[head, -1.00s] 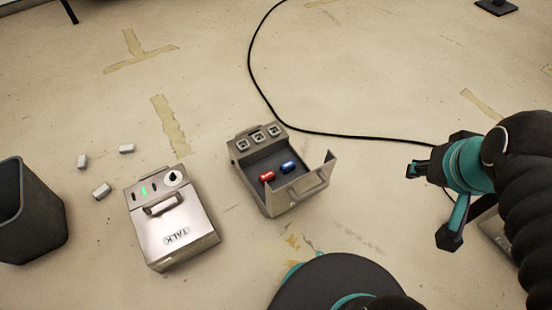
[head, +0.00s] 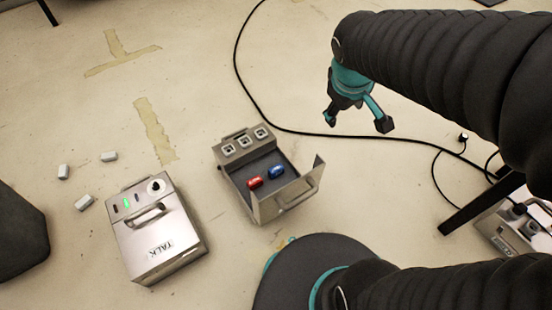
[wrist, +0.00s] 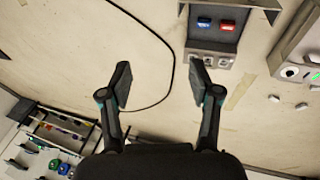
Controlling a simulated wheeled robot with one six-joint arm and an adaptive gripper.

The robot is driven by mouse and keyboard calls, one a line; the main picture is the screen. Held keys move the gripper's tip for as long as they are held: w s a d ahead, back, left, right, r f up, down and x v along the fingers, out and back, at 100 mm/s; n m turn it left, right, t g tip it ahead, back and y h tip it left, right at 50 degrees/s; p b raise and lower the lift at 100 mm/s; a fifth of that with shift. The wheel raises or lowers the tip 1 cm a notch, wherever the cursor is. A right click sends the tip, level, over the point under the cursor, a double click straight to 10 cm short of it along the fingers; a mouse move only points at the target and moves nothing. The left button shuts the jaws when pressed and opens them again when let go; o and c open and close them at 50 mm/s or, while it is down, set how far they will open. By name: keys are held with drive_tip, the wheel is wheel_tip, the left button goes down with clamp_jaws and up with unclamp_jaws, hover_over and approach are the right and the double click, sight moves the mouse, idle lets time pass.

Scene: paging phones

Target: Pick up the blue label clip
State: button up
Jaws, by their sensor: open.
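The blue label clip (head: 276,172) lies in the open grey box (head: 238,187) on the floor, just right of a red clip (head: 255,183). In the wrist view the blue clip (wrist: 204,22) shows near the top, left of the red clip (wrist: 227,25). My gripper (head: 356,120) is open and empty, up and to the right of the box in the head view and apart from it. In the wrist view both fingers of my gripper (wrist: 160,88) are spread wide with only floor and a cable between them.
A closed metal box marked TALK (head: 168,240) stands left of the open box. Several small white blocks (head: 85,202) lie beyond it. A dark bin (head: 18,235) is at the left edge. A black cable (head: 240,75) curves behind the open box. Its raised front flap (head: 300,192) has a handle.

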drive_tip(key=w+a+f+n+h+b, duration=0.1)
drive_tip(key=w+a+f+n, duration=0.45)
drive_tip(key=w+f, duration=0.35)
drive_tip(key=n+g+h+b, duration=0.1)
drive_tip(key=n+g+b, duration=0.15)
drive_tip(key=n, duration=1.05)
hover_over(275, 169)
drive_tip(key=s+a, duration=0.3)
wheel_tip(275, 169, down, 29)
drive_tip(key=shift+t, duration=0.55)
drive_tip(key=b+x, duration=0.2)
drive_tip(key=x, duration=0.6)
drive_tip(key=shift+d+f, duration=0.1)
drive_tip(key=shift+f, duration=0.05)
drive_tip(key=shift+a+b+x, duration=0.25)
drive_tip(key=shift+b+x, duration=0.05)
drive_tip(key=shift+x, duration=1.15)
drive_tip(key=shift+a+b+x, duration=0.2)
drive_tip(key=shift+b+x, duration=0.1)
drive_tip(key=shift+x, duration=1.15)
drive_tip(key=shift+f, duration=0.1)
drive_tip(key=c, duration=1)
